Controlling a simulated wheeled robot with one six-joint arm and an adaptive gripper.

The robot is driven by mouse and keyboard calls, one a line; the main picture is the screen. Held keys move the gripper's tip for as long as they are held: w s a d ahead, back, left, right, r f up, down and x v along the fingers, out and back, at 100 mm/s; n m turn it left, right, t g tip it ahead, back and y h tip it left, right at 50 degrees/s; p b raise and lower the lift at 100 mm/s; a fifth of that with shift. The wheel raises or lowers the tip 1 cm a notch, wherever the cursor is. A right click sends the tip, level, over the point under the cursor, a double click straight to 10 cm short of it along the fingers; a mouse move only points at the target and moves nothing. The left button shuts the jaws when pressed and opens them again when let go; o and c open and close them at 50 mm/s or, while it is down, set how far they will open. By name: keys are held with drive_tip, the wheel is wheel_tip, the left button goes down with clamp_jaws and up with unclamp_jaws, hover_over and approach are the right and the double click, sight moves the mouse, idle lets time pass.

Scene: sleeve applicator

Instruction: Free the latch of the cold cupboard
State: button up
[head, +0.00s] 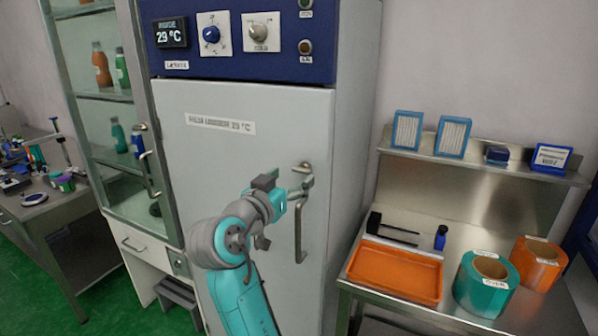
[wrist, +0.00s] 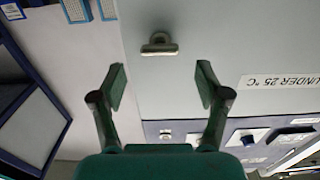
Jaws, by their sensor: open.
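The cold cupboard (head: 230,150) is a tall grey cabinet with its door shut and a label on the door. A small metal latch (head: 304,168) sits near the door's right edge, above a vertical bar handle (head: 300,232). My gripper (head: 300,190) is in front of the door beside the latch and partly overlaps it in the head view. In the wrist view, which is upside down, my gripper (wrist: 160,80) is open and empty. The latch (wrist: 159,45) shows beyond the fingertips, roughly midway between them, with no visible contact.
A blue control panel (head: 245,42) with dials and a 29 °C display tops the cupboard. A glass-fronted cabinet (head: 105,110) stands to the left. A steel bench (head: 390,300) at the right holds an orange tray (head: 398,270) and a teal roll (head: 485,285).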

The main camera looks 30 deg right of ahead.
sight(300, 170)
drive_tip(key=shift+x, duration=2.3)
drive_tip(key=c, duration=1.2)
drive_tip(key=shift+o, duration=0.2)
